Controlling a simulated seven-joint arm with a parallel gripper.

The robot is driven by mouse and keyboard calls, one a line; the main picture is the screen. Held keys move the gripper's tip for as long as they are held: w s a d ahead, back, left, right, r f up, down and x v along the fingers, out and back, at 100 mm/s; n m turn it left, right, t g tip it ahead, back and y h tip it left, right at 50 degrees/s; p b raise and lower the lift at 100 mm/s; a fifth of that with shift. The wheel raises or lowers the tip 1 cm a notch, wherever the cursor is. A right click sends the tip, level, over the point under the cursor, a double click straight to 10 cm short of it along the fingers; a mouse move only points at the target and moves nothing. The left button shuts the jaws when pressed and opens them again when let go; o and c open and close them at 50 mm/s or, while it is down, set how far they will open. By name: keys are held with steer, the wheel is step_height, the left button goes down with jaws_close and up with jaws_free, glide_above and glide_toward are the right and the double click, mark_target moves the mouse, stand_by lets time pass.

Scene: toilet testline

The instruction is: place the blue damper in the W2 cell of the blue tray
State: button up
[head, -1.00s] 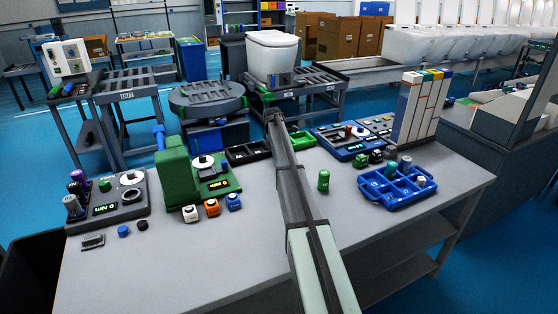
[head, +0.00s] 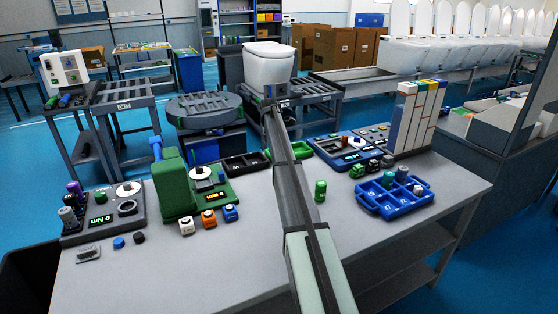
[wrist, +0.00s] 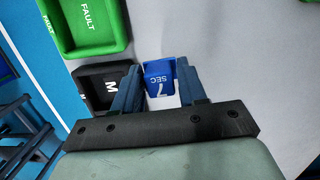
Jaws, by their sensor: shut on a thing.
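My gripper (wrist: 159,68) shows in the wrist view, its two dark blue fingers shut on a blue block, the blue damper (wrist: 158,68), with white "7 SEC" lettering. In the head view my arm reaches from the bottom middle towards the back; the jaws and the held damper cannot be made out there. The blue tray (head: 372,207) lies on the right of the grey table, apart from my arm. It has several cells with a few small cylindrical pieces standing in it. The cell labels are too small to read.
A black bin marked M (wrist: 100,84) is just left of the fingers, with a green FAULT bin (wrist: 90,24) beyond it. A green cylinder (head: 320,190) stands between my arm and the tray. A white upright rack (head: 415,115) is behind the tray. The table's front right is clear.

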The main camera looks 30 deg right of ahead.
steer(key=shift+d+r, duration=0.15)
steer(key=shift+r, duration=0.6)
steer(key=s+d+m, duration=0.1)
steer(key=s+d, duration=0.2)
steer(key=d, duration=0.4)
steer(key=s+d+m, duration=0.1)
steer(key=s+d, duration=0.3)
steer(key=d, duration=0.4)
steer(key=r+n, duration=0.1)
glide_above(403, 201)
steer(key=shift+a+f, duration=0.1)
steer(key=shift+a, duration=0.15)
step_height(403, 201, down, 5)
steer(key=shift+f, duration=0.2)
jaws_close()
steer(key=shift+f, duration=2.25)
